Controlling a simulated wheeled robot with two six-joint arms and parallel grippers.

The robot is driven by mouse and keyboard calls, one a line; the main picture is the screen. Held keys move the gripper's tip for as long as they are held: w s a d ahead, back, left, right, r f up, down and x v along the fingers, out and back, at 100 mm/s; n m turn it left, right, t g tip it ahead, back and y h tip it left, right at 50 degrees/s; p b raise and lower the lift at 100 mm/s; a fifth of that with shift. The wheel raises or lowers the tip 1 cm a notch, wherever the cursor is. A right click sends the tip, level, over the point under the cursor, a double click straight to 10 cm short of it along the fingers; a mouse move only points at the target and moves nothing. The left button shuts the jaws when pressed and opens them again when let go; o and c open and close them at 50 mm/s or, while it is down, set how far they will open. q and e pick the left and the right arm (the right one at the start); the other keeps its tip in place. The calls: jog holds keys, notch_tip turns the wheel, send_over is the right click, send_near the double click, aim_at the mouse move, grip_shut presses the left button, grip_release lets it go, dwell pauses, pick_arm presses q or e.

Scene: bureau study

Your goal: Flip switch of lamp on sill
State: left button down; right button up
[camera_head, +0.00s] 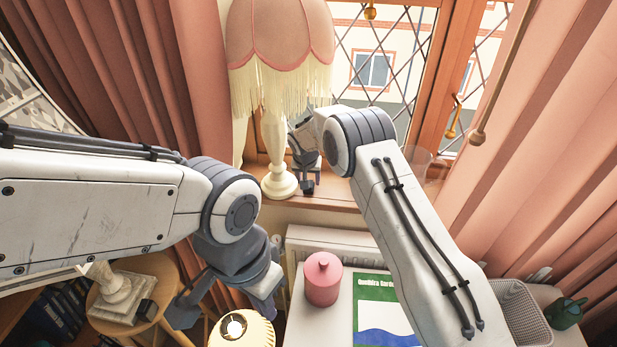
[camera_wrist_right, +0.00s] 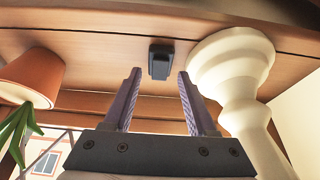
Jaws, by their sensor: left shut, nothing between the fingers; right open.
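The lamp (camera_head: 281,45) stands upright on the window sill (camera_head: 330,198), with a pink fringed shade and cream turned foot. Its foot (camera_wrist_right: 230,62) also shows in the right wrist view. A small black switch box (camera_head: 307,186) lies on the sill just right of the foot; it shows dark in the wrist view (camera_wrist_right: 160,62). My right gripper (camera_head: 306,168) is open above the switch. In the wrist view the switch appears between and just beyond its fingertips, with no visible contact. My left gripper (camera_head: 184,312) is shut and empty, low at left, far from the lamp.
A second lamp base (camera_head: 113,290) with a black box (camera_head: 146,311) stands on a round wooden stool (camera_head: 160,268). A pink canister (camera_head: 323,278) and a book (camera_head: 377,310) lie below the sill. A terracotta pot (camera_wrist_right: 35,75) is near the right gripper. Curtains flank the window.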

jog(key=shift+w+f, duration=0.15)
jog(key=shift+f, duration=0.3)
jog(key=shift+c, duration=0.3)
